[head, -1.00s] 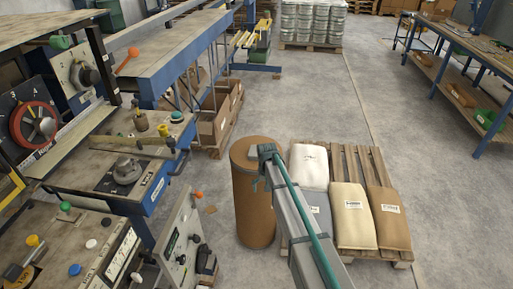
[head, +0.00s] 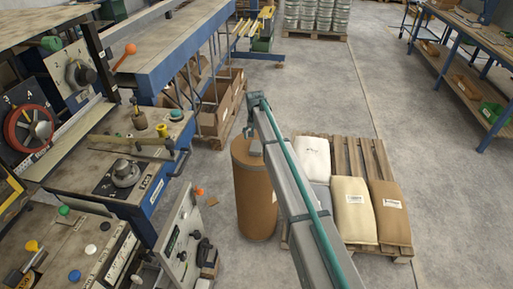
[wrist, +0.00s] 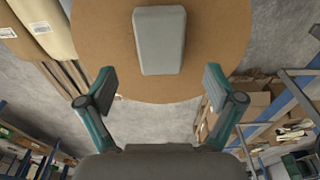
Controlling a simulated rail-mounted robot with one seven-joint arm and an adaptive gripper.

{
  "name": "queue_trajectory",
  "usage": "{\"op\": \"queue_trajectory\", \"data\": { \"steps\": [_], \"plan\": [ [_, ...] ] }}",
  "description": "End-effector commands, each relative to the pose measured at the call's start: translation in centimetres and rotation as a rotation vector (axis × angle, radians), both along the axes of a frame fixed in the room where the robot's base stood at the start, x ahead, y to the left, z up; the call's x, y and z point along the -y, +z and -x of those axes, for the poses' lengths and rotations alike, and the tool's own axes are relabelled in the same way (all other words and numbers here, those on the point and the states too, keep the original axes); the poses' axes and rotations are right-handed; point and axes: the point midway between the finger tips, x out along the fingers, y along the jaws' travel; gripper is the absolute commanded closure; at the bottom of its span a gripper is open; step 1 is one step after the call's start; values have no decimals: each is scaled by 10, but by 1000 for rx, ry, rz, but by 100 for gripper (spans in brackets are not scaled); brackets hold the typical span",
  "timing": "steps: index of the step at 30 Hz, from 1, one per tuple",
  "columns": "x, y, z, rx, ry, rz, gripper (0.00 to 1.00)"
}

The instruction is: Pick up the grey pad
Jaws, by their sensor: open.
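The grey pad (wrist: 160,42) is a small light-grey block with rounded edges. It lies on the round brown top of a drum (wrist: 220,45), near the upper middle of the wrist view. My gripper (wrist: 159,72) is open, with one teal and dark finger on each side and nothing between the tips. In the wrist view the fingertips flank the pad's near end with a gap on both sides; I cannot tell the height gap. In the head view the drum (head: 257,200) stands upright, and the end of my arm is over it. The fingers are not clear there.
A wooden pallet (head: 374,155) with several filled sacks (head: 350,208) stands right of the drum. Machine benches (head: 110,165) with knobs and levers are on the left. Cardboard boxes (head: 215,115) sit behind the drum. Floor (head: 330,90) beyond the pallet is clear.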

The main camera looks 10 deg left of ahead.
Motion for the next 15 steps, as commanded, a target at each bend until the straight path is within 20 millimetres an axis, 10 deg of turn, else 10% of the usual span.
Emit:
{"op": "queue_trajectory", "data": {
  "steps": [15],
  "plan": [
    [-1, -50, -4, 0, 0, 0, 8]
  ]
}}
